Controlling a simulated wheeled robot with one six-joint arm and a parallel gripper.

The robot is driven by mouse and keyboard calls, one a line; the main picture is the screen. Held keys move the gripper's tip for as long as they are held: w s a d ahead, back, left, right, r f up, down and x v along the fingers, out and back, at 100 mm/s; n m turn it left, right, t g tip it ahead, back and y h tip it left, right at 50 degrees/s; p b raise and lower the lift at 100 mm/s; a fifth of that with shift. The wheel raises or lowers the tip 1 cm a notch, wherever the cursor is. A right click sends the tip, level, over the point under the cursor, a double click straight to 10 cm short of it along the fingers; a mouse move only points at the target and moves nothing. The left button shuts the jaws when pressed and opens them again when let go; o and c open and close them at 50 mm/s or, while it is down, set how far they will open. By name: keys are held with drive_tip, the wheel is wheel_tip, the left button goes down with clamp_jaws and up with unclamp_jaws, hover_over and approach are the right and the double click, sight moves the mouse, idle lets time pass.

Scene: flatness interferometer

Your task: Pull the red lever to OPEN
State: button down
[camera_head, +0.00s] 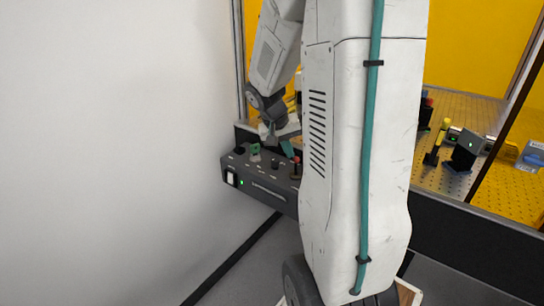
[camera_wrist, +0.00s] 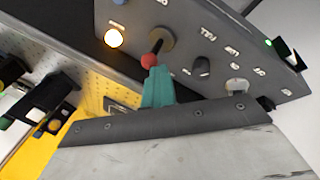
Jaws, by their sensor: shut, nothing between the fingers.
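The red lever has a round red knob (camera_wrist: 148,61) on a short dark shaft, rising from a round base on a dark grey control panel (camera_wrist: 210,25). In the head view the red knob (camera_head: 296,159) shows near the panel's right end, beside my arm. My gripper (camera_wrist: 157,84) has teal fingers, shut and empty. In the wrist view their tips lie right beside the knob; I cannot tell whether they touch it. In the head view the teal fingers (camera_head: 288,148) are just above the panel by the knob. I cannot read an OPEN mark.
An orange lamp (camera_wrist: 114,38) glows on the panel near the lever. Dark knobs (camera_wrist: 201,66) and a white rocker switch (camera_head: 231,178) are on the panel too. A perforated optical table (camera_head: 440,180) with small mounts stands behind at right. A white wall (camera_head: 110,130) is close at left.

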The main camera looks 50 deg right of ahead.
drive_tip(key=shift+s+a+f, duration=0.35)
drive_tip(key=shift+a+f, duration=0.05)
drive_tip(key=shift+a, duration=0.15)
drive_tip(key=shift+a+f, duration=0.15)
drive_tip(key=shift+a, duration=0.35)
drive_tip(key=shift+w+r, duration=0.2)
drive_tip(key=shift+r, duration=0.7)
